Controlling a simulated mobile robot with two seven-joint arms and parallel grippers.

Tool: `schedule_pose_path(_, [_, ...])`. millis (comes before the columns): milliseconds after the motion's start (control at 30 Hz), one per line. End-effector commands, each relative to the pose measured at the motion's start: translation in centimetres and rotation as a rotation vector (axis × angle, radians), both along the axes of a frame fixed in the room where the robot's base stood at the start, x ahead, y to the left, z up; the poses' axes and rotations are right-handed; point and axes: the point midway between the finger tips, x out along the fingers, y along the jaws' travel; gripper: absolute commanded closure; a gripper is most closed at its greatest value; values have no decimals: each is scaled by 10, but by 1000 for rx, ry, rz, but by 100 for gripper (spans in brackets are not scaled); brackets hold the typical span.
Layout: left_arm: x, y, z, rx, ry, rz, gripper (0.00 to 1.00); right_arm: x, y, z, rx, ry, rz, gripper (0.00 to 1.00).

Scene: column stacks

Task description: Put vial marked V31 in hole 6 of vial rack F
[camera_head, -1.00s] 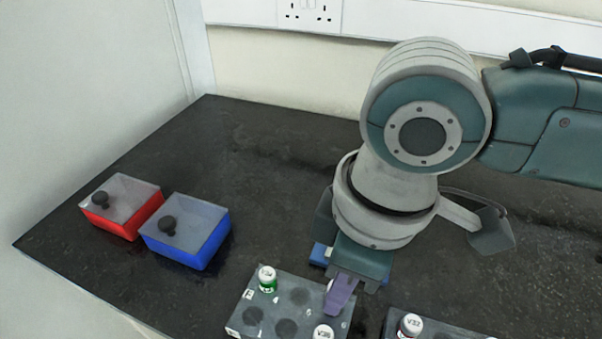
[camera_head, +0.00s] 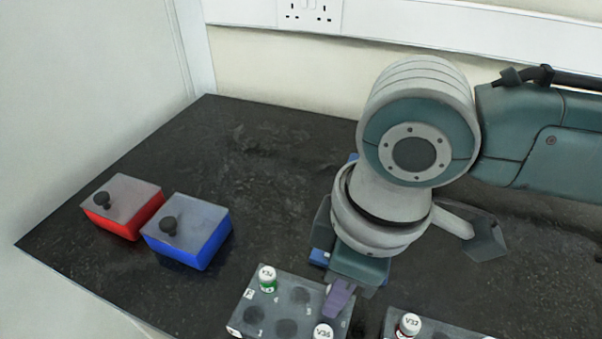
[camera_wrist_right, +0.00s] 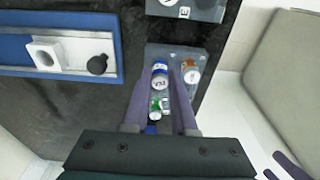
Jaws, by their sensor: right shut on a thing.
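My right gripper (camera_head: 338,300), with purple fingers, points down at the right part of a grey vial rack (camera_head: 262,308) at the bottom of the head view. In the right wrist view the gripper (camera_wrist_right: 163,72) is shut on a white-capped vial (camera_wrist_right: 160,83); its label is too small to read surely. The fingers hide this vial in the head view. The rack holds a green vial (camera_head: 268,279) at its far left corner and a white-capped vial (camera_head: 323,332) near the front; several holes are empty. My left gripper is not in view.
A second rack (camera_head: 450,331) with a red vial (camera_head: 408,326) stands at the right, cut off below. A red box (camera_head: 125,218) and a blue box (camera_head: 190,243) stand left. In the wrist view, a blue fixture (camera_wrist_right: 15,52) lies left. The dark counter behind the boxes is clear.

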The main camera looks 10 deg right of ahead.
Motion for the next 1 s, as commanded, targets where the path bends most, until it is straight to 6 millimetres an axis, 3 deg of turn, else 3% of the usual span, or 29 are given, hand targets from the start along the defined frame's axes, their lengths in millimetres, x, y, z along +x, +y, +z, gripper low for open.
schedule_pose_path(1000, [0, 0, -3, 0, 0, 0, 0, 0, 0, -14, 0, 0, 0, 100])
